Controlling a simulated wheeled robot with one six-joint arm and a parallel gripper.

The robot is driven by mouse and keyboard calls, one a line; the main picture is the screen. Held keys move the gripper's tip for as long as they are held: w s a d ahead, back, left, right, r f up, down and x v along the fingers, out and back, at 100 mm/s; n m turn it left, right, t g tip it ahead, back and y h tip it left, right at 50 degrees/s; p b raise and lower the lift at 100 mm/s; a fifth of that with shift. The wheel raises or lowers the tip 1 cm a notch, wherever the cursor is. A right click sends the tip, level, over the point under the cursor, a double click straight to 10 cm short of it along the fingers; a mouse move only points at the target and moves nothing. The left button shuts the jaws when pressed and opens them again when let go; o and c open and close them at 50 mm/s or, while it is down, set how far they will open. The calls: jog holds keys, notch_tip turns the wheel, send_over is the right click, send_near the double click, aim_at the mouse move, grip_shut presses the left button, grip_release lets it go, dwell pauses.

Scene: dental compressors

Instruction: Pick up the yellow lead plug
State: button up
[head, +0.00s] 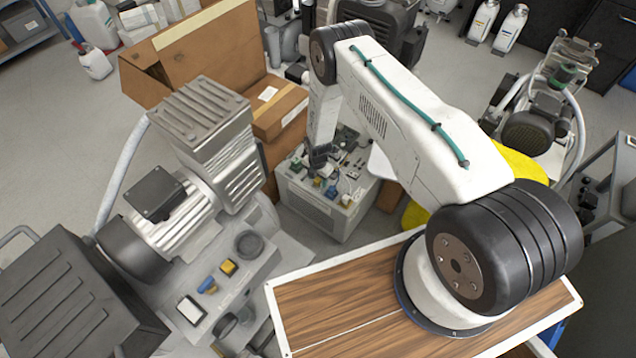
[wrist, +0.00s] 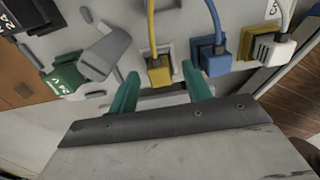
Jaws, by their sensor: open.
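The yellow lead plug (wrist: 158,73) sits in its socket on the grey unit's panel, with a yellow lead rising from it in the wrist view. My gripper (wrist: 162,82) is open, with one green fingertip to the left of the yellow plug and the other to its right, near the blue plug. Whether the fingers touch the plug cannot be told. In the head view my gripper (head: 321,165) is small and dark over the front of the grey unit (head: 318,205), and the plug is too small to make out surely.
A blue plug (wrist: 214,62) stands close to the right finger. A white plug (wrist: 275,52) in a yellow socket is further right. A green connector (wrist: 65,80) and a grey lever (wrist: 103,55) are at left. A cardboard box (head: 215,50) stands behind the unit.

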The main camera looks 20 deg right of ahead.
jog(key=c, duration=1.1)
jog(key=shift+o, duration=0.2)
jog(key=shift+r, duration=0.1)
